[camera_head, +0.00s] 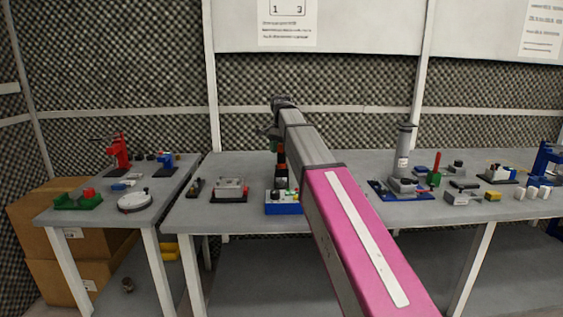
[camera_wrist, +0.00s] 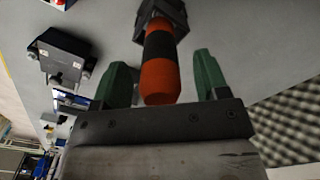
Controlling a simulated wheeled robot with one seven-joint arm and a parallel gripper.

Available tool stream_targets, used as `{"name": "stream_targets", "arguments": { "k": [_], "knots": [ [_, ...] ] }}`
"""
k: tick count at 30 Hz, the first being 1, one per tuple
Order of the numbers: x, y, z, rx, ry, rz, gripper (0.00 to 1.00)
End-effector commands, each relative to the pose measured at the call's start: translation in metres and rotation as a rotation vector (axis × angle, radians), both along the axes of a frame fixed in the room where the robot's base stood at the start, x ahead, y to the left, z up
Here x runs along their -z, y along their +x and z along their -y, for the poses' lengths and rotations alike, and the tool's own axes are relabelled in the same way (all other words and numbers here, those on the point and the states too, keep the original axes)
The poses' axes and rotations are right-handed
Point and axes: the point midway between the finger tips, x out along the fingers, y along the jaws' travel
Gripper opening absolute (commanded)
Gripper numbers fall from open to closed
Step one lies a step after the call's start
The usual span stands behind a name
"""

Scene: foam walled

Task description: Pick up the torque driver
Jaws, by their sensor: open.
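The torque driver (camera_wrist: 161,72) has an orange and black banded handle. In the wrist view its handle lies between the two green fingers of my gripper (camera_wrist: 161,62), with a visible gap on each side. A dark, wider part is at its far end. In the head view the driver (camera_head: 281,153) stands upright behind the blue-based block (camera_head: 284,208) or on it; I cannot tell which. My gripper (camera_head: 270,132) is open at its upper end, partly hidden behind my arm.
A grey fixture on a dark plate (camera_head: 229,189) stands left of the blue block. Right of my arm are a tall grey cylinder (camera_head: 404,148) and several small parts. A separate left table (camera_head: 115,212) holds red, blue and green devices. Foam walls stand behind.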

Motion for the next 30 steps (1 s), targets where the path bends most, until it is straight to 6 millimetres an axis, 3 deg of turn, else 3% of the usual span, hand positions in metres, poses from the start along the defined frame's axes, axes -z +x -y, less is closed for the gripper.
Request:
{"name": "stream_targets", "arguments": {
  "k": [7,8,12,13,23,30],
  "knots": [
    [0.004,0.000,0.000,0.000,0.000,0.001,0.68],
    [0.004,0.000,0.000,0.000,0.000,0.001,0.61],
    [0.004,0.000,0.000,0.000,0.001,0.001,0.16],
    [0.004,0.000,0.000,0.000,0.001,0.001,0.11],
    [0.000,0.001,0.000,0.000,0.000,0.001,0.11],
    [-0.034,0.002,-0.001,0.000,0.000,0.003,0.11]
  ]
}}
